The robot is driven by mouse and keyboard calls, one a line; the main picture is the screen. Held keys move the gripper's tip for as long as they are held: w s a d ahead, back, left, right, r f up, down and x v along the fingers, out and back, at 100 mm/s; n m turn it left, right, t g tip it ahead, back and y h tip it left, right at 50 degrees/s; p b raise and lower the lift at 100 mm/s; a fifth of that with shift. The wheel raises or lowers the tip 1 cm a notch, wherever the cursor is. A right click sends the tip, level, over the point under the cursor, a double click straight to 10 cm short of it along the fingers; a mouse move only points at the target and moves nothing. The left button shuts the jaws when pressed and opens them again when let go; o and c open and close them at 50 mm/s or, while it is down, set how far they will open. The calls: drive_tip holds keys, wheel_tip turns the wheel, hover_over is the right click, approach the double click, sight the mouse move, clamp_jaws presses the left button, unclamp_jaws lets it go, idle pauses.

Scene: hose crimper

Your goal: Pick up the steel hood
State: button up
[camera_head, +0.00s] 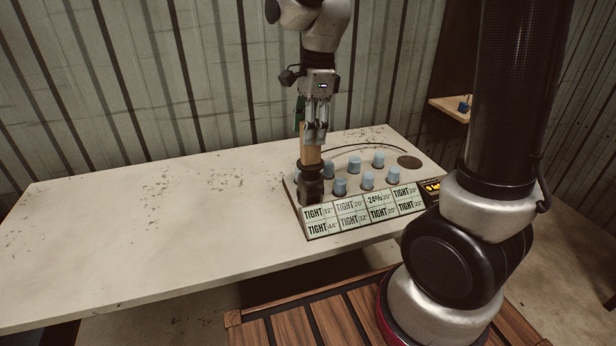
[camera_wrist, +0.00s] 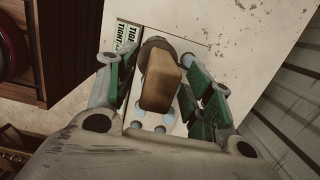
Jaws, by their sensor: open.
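The steel hood, which I take to be the dark round piece (camera_head: 311,188) with a tan wooden handle, stands upright on the near left part of the panel. In the wrist view its wooden handle (camera_wrist: 160,80) rises between my fingers, with the dark body partly hidden beyond it. My gripper (camera_head: 316,135) is above the hood, pointing down, with its tips at the upper part of the handle. In the wrist view my gripper (camera_wrist: 165,88) is open, with green-padded fingers on both sides of the handle. I cannot tell whether either finger touches it.
The panel (camera_head: 290,190) holds several light blue caps (camera_head: 367,180) close to the right of the hood. Tiles marked "TIGHT" (camera_head: 352,219) line its front. A dark disc (camera_head: 409,162) lies at the back right. The white table (camera_head: 150,230) is bare to the left.

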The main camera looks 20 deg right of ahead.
sight(310, 164)
drive_tip(key=shift+a+f, duration=0.1)
drive_tip(key=shift+f, duration=1.45)
clamp_jaws()
